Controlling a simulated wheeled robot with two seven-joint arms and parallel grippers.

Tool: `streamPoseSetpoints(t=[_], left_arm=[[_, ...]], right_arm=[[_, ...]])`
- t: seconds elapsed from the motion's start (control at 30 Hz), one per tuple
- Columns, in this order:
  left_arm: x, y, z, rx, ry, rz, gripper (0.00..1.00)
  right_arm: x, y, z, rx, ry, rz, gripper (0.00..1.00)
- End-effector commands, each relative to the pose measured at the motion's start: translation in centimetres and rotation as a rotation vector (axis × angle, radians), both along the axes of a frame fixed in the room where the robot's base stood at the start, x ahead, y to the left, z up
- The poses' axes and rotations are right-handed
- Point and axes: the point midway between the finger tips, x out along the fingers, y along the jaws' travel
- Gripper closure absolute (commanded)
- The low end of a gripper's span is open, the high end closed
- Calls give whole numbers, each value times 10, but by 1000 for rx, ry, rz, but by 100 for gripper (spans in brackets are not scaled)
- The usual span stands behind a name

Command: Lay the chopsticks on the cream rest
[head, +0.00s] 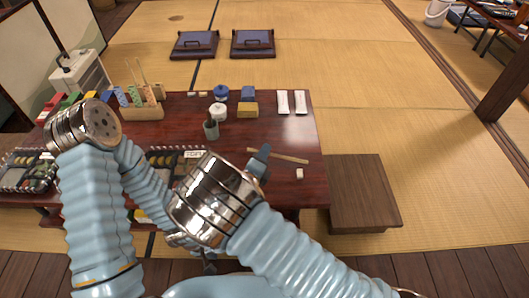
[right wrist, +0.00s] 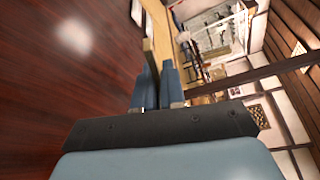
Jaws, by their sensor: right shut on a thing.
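The chopsticks (head: 288,157) are a thin, pale wooden pair seen above the right part of the dark red table. My right gripper (head: 262,156) is shut on them near their left part, and they point right. In the right wrist view the chopsticks (right wrist: 149,48) rise from between the blue fingers of my right gripper (right wrist: 157,82). The cream rest (head: 299,173) is a small pale block on the table, below and near the right end of the chopsticks in the picture. My left gripper is mostly hidden behind my right arm, and its fingers cannot be made out.
A wooden bench (head: 362,190) is at the right.

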Motion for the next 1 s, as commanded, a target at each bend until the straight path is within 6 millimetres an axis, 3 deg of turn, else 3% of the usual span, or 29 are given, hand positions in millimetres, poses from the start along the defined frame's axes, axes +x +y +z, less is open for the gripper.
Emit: streamPoseSetpoints(t=[0.3,0.6,1.0], left_arm=[[0,1,-34,-1,1,2,39],[0,-1,-41,-5,3,-1,39],[0,-1,-41,-5,4,-1,39]], right_arm=[[0,-1,-34,1,0,-1,100],[0,0,-52,1,1,-1,100],[0,-1,-54,2,1,-2,100]])
